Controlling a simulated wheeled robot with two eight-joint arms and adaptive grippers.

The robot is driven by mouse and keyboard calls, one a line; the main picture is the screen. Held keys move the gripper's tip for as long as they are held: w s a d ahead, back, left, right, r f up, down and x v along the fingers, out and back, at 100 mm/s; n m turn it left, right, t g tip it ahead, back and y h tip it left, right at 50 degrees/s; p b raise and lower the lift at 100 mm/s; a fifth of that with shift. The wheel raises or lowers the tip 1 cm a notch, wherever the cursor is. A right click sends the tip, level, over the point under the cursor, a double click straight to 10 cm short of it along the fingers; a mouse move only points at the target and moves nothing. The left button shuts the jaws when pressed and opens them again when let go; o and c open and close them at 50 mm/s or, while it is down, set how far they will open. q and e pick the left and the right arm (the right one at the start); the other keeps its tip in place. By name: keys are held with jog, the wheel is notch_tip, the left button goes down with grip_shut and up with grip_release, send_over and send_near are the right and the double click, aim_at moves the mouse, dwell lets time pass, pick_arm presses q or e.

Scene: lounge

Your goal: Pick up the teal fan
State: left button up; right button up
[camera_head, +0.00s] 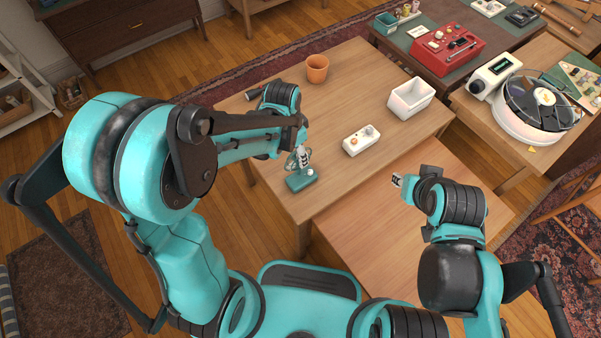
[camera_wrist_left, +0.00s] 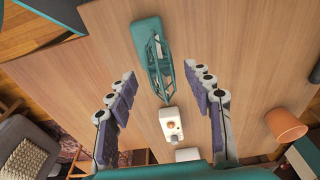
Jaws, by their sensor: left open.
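The teal fan (camera_head: 301,180) stands near the front left edge of the wooden table, its base showing and its cage partly hidden by my left gripper (camera_head: 303,155). In the left wrist view, the fan (camera_wrist_left: 150,32) shows between and beyond the spread fingers of my left gripper (camera_wrist_left: 160,72), its wire cage pointing down the picture. The left gripper is open and empty, with wood visible between each finger and the fan. My right gripper (camera_head: 397,180) is over the nearer wooden table, away from the fan; its jaws are too small to read.
A white box with knobs (camera_head: 361,140) sits right of the fan. A white bin (camera_head: 411,97) and a terracotta pot (camera_head: 317,68) stand farther back. A red device (camera_head: 447,48) and a turntable (camera_head: 540,105) are at the right. The table between pot and white box is clear.

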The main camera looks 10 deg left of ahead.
pick_arm(q)
jog(key=f, duration=0.1)
jog(key=f+b, duration=0.2)
jog(key=f, duration=0.1)
jog(key=shift+w+d+f, duration=0.1)
jog(key=shift+w+d, duration=0.15)
jog(key=shift+w, duration=0.15)
jog(key=shift+c, duration=0.7)
grip_shut()
jog(key=shift+r, duration=0.2)
